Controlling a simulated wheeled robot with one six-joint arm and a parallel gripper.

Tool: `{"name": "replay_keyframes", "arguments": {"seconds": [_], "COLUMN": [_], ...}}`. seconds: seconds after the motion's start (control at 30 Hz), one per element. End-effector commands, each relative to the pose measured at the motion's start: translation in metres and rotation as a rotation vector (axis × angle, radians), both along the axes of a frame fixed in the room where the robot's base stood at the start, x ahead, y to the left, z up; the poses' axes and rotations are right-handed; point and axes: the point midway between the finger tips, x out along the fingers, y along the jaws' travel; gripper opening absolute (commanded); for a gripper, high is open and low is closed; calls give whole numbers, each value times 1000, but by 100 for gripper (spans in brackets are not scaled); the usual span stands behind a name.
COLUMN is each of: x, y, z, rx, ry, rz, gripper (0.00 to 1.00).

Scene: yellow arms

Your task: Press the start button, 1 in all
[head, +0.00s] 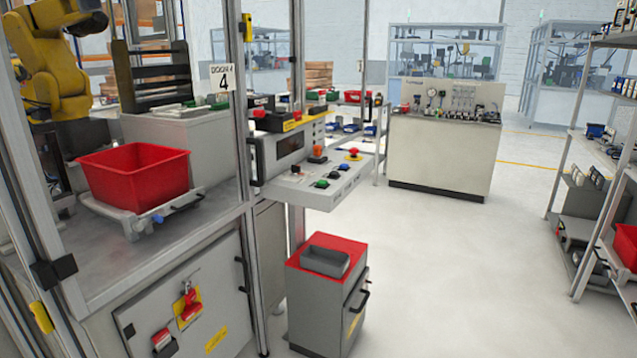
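A sloped grey control panel (310,188) juts out from the cell's frame near the middle of the head view. A green button (321,183) sits near its front edge and may be the start button; its lettering is too small to read. A dark button (333,175) is just beside it. A red mushroom button on yellow (353,154) stands at the panel's far right end. An orange-red knob or lamp (317,152) is at the panel's back. My gripper is not in view.
A grey cabinet with a red top (305,252) and a grey tray (325,261) stand below the panel. The cell's upright posts (240,130) are left of it. A red bin (135,175) is inside the cell. The floor to the right (450,270) is clear, up to shelves (590,200).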

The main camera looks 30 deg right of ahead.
Motion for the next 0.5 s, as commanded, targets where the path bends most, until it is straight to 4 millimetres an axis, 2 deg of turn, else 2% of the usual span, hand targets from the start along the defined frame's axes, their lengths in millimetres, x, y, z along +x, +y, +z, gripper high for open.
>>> {"name": "replay_keyframes", "arguments": {"seconds": [0.07,0.5], "x": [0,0], "y": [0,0], "z": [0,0], "rx": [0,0], "ry": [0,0], "rz": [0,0], "gripper": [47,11]}}
